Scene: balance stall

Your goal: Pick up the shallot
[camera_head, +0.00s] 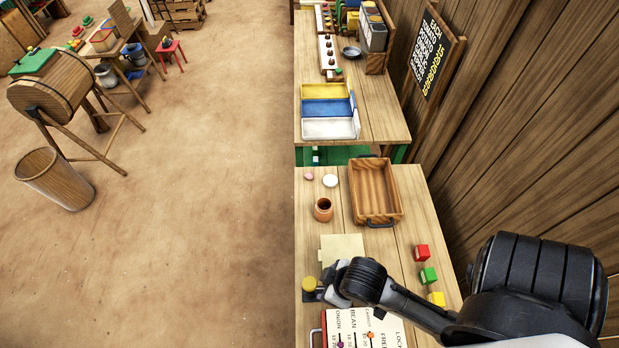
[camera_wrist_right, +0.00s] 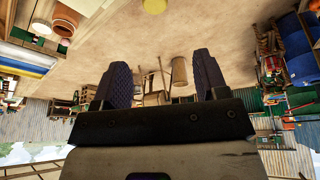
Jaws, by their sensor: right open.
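A small pinkish, rounded item (camera_head: 309,176) lies at the far left of the near table, beside a white round item (camera_head: 330,181); it may be the shallot, but it is too small to be sure. My right gripper (camera_head: 326,287) is low over the front left of this table, well short of the pinkish item. In the right wrist view its two dark fingers (camera_wrist_right: 162,82) are spread apart with nothing between them. My left gripper is in neither view.
A brown pot (camera_head: 323,209) and a wooden tray (camera_head: 358,197) stand behind my right gripper. A yellow-topped thing (camera_head: 309,283) is close to its left. A lettered board (camera_head: 358,323) lies in front.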

